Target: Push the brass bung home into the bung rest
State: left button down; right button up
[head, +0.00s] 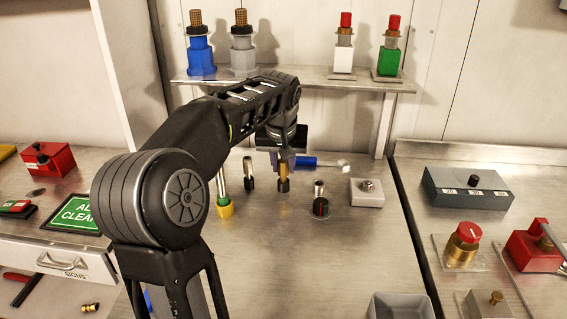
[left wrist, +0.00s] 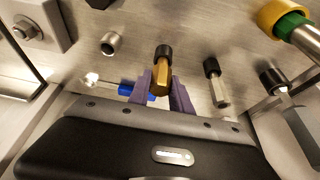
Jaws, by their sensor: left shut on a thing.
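The brass bung (head: 283,171) stands upright at the middle of the bench, its lower end at a short black collar (head: 283,186). This collar appears to be the bung rest; I cannot tell how deep the bung sits. In the left wrist view the brass bung (left wrist: 161,76) lies between the purple fingers, with the black collar (left wrist: 163,51) beyond it. My left gripper (head: 284,160) is shut on the bung from above and behind; its fingers (left wrist: 160,98) are partly hidden by the gripper body. My right gripper is out of view.
A black-based metal pin (head: 249,173) and a yellow-based post (head: 223,205) stand left of the bung. A short tube (head: 319,195) and a grey block with a nut (head: 367,192) stand right. A blue-handled tool (head: 305,162) lies behind.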

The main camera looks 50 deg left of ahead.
aim_at(283, 163)
pick_arm(q)
jog(key=shift+f+b, duration=0.45)
jog(key=shift+f, duration=0.25)
jog(key=c, duration=1.1)
grip_release()
jog(key=v, duration=0.7)
jog(key=shift+r, duration=0.2)
jog(key=shift+s+d+r, duration=0.15)
jog(key=shift+r, duration=0.05)
jog(key=shift+f, duration=0.1)
